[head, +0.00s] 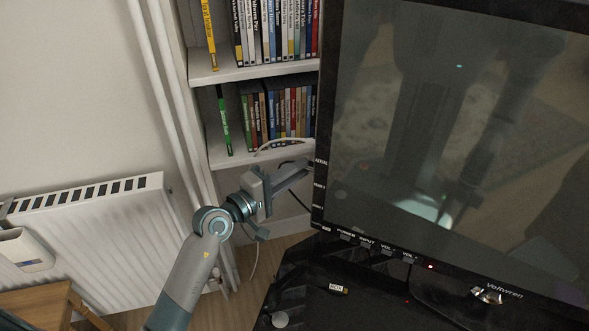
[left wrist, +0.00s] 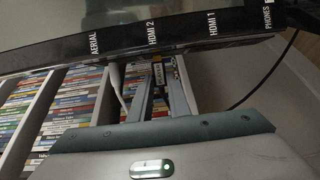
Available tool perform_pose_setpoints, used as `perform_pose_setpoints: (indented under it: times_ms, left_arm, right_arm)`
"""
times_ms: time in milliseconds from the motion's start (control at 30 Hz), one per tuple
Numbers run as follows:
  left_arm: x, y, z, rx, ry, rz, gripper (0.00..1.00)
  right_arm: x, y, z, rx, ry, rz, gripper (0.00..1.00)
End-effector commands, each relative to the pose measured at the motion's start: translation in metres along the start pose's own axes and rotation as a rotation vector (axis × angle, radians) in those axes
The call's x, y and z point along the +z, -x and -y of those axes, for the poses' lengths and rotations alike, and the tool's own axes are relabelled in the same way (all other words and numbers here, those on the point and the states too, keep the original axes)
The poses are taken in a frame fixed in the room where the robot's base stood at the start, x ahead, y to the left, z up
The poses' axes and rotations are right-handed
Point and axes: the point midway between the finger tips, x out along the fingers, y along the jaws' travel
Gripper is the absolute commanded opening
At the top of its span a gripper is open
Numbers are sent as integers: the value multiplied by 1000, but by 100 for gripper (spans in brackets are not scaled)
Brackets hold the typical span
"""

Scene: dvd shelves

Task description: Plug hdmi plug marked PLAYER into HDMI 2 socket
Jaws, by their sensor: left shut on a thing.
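The TV (head: 450,110) stands at the right, its left edge marked AERIAL, HDMI 2 and HDMI 1. The HDMI 2 label (left wrist: 152,32) shows on the TV's edge in the left wrist view; the socket itself is hidden behind that edge. My left gripper (head: 303,169) reaches behind the TV's left edge. It is shut on a small dark plug with a pale label (left wrist: 158,74), too small to read surely. The plug lies between the fingertips (left wrist: 161,84), roughly below the HDMI 2 label; I cannot tell whether it touches a socket. My right gripper is not in view.
A white cable (left wrist: 117,80) hangs near AERIAL, and a black cable (left wrist: 270,72) curves down at the right. A plug marked BOX (head: 337,288) lies on the black stand (head: 290,290). Shelves of cases (head: 260,72) stand behind my left gripper; a radiator (head: 95,235) is at the left.

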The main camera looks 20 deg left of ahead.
Motion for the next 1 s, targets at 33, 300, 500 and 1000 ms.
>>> perform_pose_setpoints:
  times_ms: [33,300,500,1000]
  left_arm:
    - [1,0,0,0,1,0,0]
    - [6,-2,0,0,1,1,0]
    - [10,-4,0,0,1,2,0]
    - [10,-4,0,0,0,1,38]
  right_arm:
    - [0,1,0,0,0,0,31]
    - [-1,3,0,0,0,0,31]
    - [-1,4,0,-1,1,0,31]
    - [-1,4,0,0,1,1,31]
